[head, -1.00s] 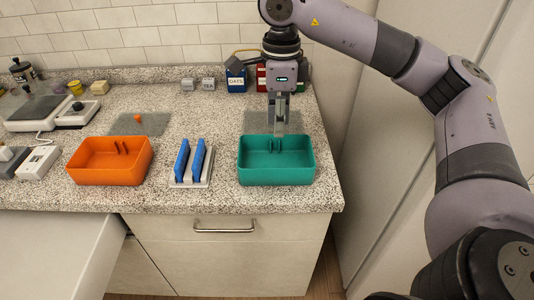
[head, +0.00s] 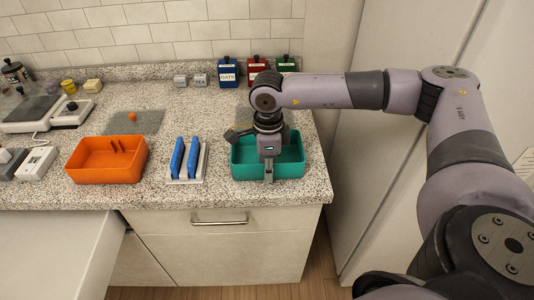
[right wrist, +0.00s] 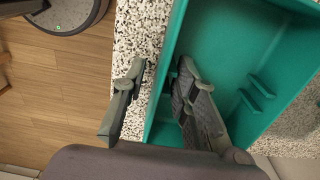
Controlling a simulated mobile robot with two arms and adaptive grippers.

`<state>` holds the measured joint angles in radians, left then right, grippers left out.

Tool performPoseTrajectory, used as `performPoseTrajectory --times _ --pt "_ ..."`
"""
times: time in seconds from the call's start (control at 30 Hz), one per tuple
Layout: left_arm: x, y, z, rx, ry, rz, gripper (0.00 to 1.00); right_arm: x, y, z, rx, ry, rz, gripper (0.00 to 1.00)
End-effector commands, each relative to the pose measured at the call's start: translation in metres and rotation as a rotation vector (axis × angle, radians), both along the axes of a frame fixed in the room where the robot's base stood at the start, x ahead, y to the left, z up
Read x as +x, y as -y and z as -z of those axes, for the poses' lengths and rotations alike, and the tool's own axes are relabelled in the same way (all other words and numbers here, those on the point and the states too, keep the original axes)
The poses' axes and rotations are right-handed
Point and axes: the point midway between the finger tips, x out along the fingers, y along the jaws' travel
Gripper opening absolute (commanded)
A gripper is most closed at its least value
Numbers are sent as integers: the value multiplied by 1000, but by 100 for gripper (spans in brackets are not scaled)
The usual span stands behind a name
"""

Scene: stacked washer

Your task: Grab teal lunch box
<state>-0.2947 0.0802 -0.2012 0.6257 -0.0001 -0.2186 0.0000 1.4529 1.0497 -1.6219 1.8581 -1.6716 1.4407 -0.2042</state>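The teal lunch box (head: 292,169) is an open, empty-looking tray near the right front of the speckled counter. My right gripper (head: 268,181) points down at its front wall. In the right wrist view the lunch box (right wrist: 232,45) shows its inner ribs. There my right gripper (right wrist: 161,68) is open, with one finger outside the wall over the counter and the other inside the box. The wall runs between the fingers, with a gap on the outer side. My left gripper is not in view.
Left of the box stand blue panels (head: 177,158) in a rack, then an orange lunch box (head: 106,160). Blue, red and green canisters (head: 258,71) line the back wall. A drawer handle (head: 219,219) sits below the counter front. A tall pale panel (head: 365,150) stands at right.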

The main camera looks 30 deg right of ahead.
Motion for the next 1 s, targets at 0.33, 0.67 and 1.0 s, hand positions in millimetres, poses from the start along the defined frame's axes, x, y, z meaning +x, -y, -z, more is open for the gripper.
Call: performPoseTrajectory --times 0.33,0.67,1.0 --pt "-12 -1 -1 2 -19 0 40 0 0 12 0 0 1 27" --pt "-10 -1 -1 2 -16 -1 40 0 0 11 0 0 1 5" --pt "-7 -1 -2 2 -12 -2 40 0 0 11 0 0 1 0"
